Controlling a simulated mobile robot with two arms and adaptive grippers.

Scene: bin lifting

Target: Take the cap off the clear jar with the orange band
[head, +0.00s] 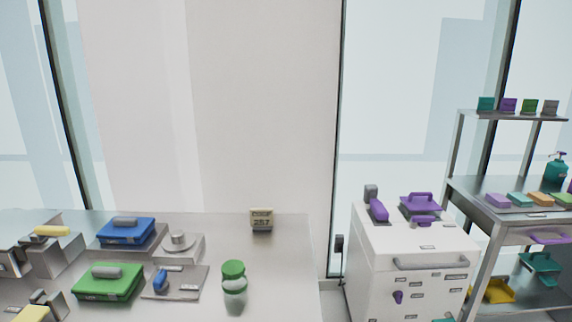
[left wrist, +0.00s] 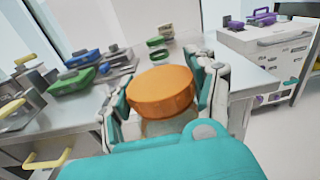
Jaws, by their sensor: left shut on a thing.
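The clear jar (left wrist: 168,127) shows in the left wrist view, with a wide orange cap (left wrist: 162,88) on its top. My left gripper (left wrist: 160,98) is shut on the jar, with a teal-padded finger on each side of it. The jar looks held up in front of the bench. The cap hides much of the jar, and I cannot make out a separate orange band. The jar and my left gripper do not show in the head view. My right gripper is in neither view.
A green-capped clear jar (head: 234,288) stands on the bench (head: 285,265), near a small display block (head: 262,219). Blue (head: 127,231) and green (head: 108,281) boxes are on the left. A white cabinet (head: 410,260) and a shelf rack (head: 500,225) stand at right.

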